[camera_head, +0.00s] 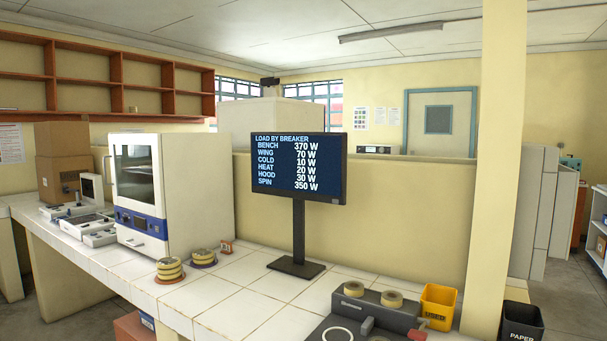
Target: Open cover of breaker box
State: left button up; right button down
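I see no breaker box and no cover that I can identify in this view. A black monitor (299,168) stands on the bench and reads "LOAD BY BREAKER", with BENCH 370 W, WING 70 W, COLD 10 W, HEAT 20 W, HOOD 30 W and SPIN 350 W. Neither of my grippers is in view.
A tiled bench (240,310) crosses the front. On it are a white incubator-like cabinet (185,190), stacked yellow rings (169,268), a dark holder with tape rolls (375,310) and a yellow bin (438,305). A pillar (500,150) rises at right. Floor (575,300) shows beyond it.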

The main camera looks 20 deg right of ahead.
aim_at(568, 180)
jog(key=u, duration=1)
jog(key=k, duration=1.75)
jog(key=z, duration=2.1)
jog(key=i, duration=0.5)
jog(key=z, duration=1)
jog(key=i, duration=2)
